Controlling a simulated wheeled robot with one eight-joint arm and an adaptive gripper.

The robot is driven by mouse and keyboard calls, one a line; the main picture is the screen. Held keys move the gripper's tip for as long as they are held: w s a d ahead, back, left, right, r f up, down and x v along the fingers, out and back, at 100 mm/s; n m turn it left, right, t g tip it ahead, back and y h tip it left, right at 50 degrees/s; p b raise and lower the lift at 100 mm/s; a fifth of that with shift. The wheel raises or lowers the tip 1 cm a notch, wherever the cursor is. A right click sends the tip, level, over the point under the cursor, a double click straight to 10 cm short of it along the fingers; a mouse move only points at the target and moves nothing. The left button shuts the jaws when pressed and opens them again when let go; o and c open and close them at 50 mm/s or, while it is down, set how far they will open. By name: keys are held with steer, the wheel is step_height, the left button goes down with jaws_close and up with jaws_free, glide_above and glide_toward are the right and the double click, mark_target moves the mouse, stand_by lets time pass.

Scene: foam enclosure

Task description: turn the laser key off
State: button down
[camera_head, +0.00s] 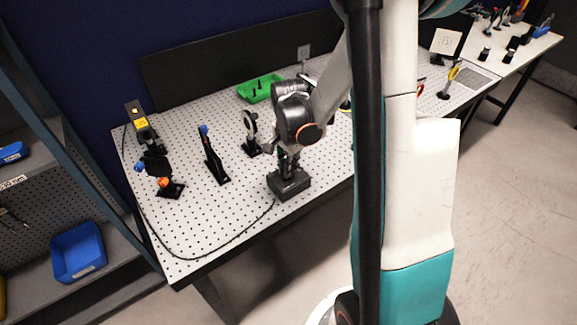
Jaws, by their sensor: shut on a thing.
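A black control box (289,185) sits near the front edge of the perforated white table. A black cable runs from it, looping left toward the laser (140,122), a dark unit with yellow labels on a post. My gripper (287,168) points down onto the top of the box and is shut on the laser key there. The key itself is hidden by the fingers, so its turn position cannot be seen.
Several optics mounts stand left of the arm, including a blue-topped post (211,155) and a round lens mount (251,133). A green tray (260,88) lies behind. A shelf with a blue bin (78,252) is at left. The front left tabletop is mostly clear.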

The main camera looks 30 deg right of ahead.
steer(key=n+b, duration=0.2)
steer(key=n, duration=0.3)
steer(key=shift+n, duration=0.3)
steer(key=n+b, duration=0.1)
steer(key=n, duration=0.4)
steer(key=shift+n, duration=0.3)
steer(key=n+b, duration=0.1)
steer(key=n, duration=0.5)
steer(key=c, duration=1.7)
jaws_free()
steer(key=shift+r, duration=0.1)
step_height(320, 180, up, 12)
steer(key=shift+f, duration=0.1)
